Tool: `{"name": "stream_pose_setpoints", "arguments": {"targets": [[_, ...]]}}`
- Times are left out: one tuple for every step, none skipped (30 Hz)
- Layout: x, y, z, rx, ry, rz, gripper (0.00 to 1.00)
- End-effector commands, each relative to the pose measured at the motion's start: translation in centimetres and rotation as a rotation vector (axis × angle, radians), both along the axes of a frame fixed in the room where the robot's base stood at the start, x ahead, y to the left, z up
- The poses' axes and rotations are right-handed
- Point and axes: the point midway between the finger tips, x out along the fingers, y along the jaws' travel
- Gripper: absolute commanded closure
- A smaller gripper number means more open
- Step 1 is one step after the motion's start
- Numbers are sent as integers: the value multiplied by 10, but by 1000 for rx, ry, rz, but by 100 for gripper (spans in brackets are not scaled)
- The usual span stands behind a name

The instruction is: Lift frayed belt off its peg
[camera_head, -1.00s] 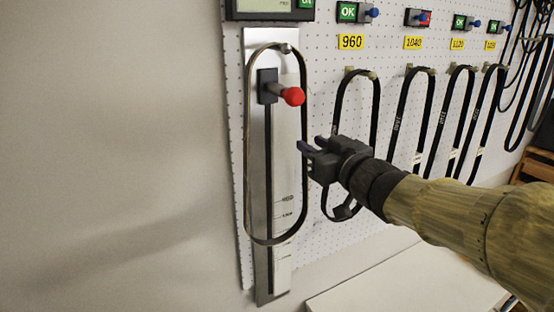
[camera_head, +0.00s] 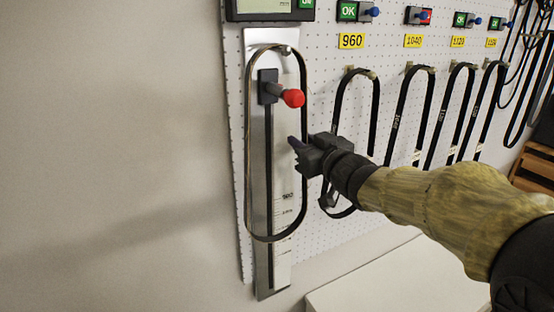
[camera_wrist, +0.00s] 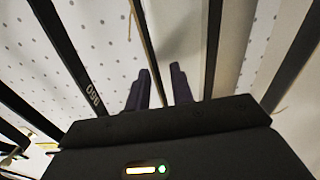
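A thin dark belt (camera_head: 248,150) hangs in a long loop from the top peg (camera_head: 285,49) of a metal gauge plate (camera_head: 257,272). My gripper (camera_head: 298,143) is at the loop's right strand, about halfway down. In the wrist view the fingers (camera_wrist: 162,88) are apart, with a thin dark strand (camera_wrist: 148,45) running down toward the gap between them. I cannot tell whether they touch it. A red-tipped handle (camera_head: 293,97) sits inside the loop.
Several belts, such as one (camera_head: 411,115) under the 1040 label (camera_head: 413,40), hang to the right on the white pegboard (camera_head: 335,235). My forearm hides part of the belt under 960 (camera_head: 339,100). A pale table (camera_head: 385,280) is below.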

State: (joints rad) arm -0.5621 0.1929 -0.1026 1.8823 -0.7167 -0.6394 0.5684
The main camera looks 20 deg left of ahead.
Motion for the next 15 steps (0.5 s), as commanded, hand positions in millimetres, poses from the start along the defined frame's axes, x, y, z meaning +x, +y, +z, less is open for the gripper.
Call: {"name": "stream_pose_setpoints", "arguments": {"targets": [[0, 0, 0, 0, 0, 0, 88], [0, 0, 0, 0, 0, 0, 94], [0, 0, 0, 0, 0, 0, 100], [0, 0, 0, 0, 0, 0, 100], [0, 0, 0, 0, 0, 0, 100], [0, 0, 0, 0, 0, 0, 100], [0, 0, 0, 1, -1, 0, 100], [0, 0, 0, 1, -1, 0, 100], [0, 0, 0, 1, -1, 0, 100], [0, 0, 0, 1, -1, 0, 100], [0, 0, 0, 1, -1, 0, 100], [0, 0, 0, 1, -1, 0, 100], [0, 0, 0, 1, -1, 0, 100], [0, 0, 1, 1, -1, 0, 100], [-1, -1, 1, 1, -1, 0, 100]]}}
